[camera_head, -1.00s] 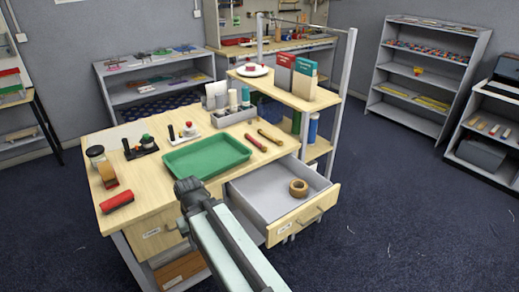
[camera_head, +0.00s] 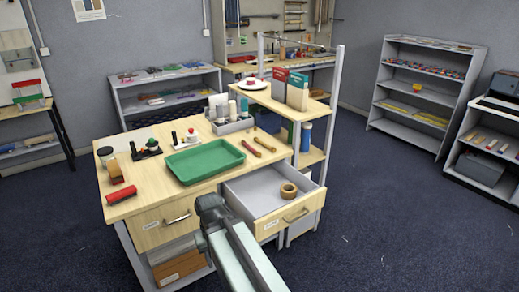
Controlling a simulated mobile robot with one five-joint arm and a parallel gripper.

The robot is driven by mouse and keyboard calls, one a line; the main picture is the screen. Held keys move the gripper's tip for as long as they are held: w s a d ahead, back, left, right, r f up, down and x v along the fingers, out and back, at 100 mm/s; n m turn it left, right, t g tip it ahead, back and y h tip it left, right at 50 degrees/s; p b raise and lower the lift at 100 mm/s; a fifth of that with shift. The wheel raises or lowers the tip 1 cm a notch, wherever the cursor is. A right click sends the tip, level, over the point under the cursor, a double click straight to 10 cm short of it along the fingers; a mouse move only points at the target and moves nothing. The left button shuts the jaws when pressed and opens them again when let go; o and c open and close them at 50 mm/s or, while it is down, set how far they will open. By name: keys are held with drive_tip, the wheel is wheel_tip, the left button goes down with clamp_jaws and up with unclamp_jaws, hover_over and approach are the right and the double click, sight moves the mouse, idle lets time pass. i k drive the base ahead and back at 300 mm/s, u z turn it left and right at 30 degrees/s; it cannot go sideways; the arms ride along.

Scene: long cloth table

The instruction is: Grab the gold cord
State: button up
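A ring-shaped tan-gold roll (camera_head: 288,191) lies in the open right drawer (camera_head: 258,195) of the wooden workbench. It is the only thing I see that could be the gold cord; I cannot tell whether it is cord or tape. My gripper (camera_head: 208,203) is at the end of my grey arm, in front of the bench, left of the open drawer and apart from the roll in the picture. The fingers are too small and end-on to tell open from shut, and I see nothing held.
The bench top holds a green tray (camera_head: 205,160), a red roll (camera_head: 121,194), a jar (camera_head: 106,156), two short rods (camera_head: 258,145) and a grey caddy (camera_head: 232,125). A raised side shelf (camera_head: 275,105) stands behind the drawer.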

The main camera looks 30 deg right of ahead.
sight(272, 148)
drive_tip(key=z, duration=0.1)
drive_tip(key=i, duration=1.95)
drive_tip(key=u, duration=0.1)
